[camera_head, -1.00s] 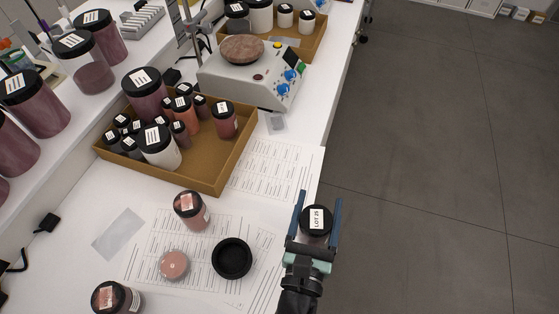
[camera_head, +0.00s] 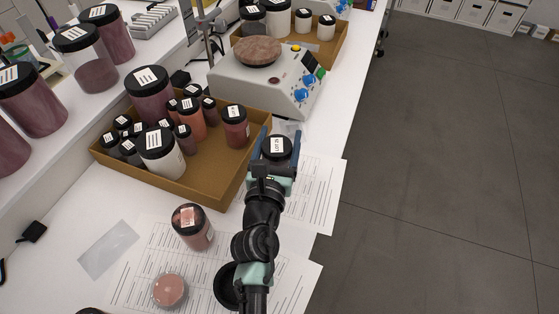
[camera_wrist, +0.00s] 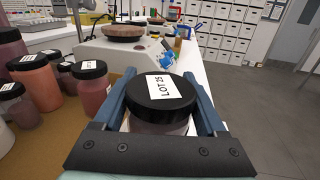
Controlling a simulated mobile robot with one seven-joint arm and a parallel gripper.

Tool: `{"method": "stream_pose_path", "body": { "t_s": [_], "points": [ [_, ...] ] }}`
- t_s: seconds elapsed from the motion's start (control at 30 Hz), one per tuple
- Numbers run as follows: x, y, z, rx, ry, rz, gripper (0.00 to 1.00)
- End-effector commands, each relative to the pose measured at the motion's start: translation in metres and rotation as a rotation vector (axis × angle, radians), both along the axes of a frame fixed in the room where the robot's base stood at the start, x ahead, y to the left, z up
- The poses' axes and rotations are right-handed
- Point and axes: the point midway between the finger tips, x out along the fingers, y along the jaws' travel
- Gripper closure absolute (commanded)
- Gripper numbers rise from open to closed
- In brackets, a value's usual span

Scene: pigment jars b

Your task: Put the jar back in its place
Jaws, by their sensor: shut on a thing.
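My gripper (camera_head: 276,152) is shut on a jar with a black lid and a white label reading LOT 25 (camera_head: 277,147). In the wrist view the jar (camera_wrist: 160,100) sits upright between the two blue fingers, and its lower body is mostly hidden. In the head view it is at the right edge of the brown cardboard tray (camera_head: 216,196). I cannot tell its height above the table. The tray holds several jars at its left and back, including a white one (camera_head: 162,160) and a reddish one (camera_head: 236,130). Bare tray floor shows at its front right.
A stirrer or hotplate device (camera_head: 266,85) with blue knobs stands behind the tray. A reddish jar (camera_head: 192,228), a pink disc (camera_head: 170,290) and a dark round dish (camera_head: 226,288) are at the front. Printed sheets (camera_head: 318,190) lie on the bench by its right edge.

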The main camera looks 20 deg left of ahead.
Motion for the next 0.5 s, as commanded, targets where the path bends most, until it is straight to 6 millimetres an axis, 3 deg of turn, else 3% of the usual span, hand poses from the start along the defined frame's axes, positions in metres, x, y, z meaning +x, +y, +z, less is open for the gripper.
{"method": "stream_pose_path", "body": {
  "t_s": [0.17,0.37,0.5],
  "points": [
    [0.0,0.0,-0.011,0.0,-0.001,0.0,0.91],
    [0.0,0.0,-0.038,-0.001,0.0,0.0,0.91],
    [0.0,0.0,-0.041,0.0,-0.002,0.0,0.91]
  ]
}}
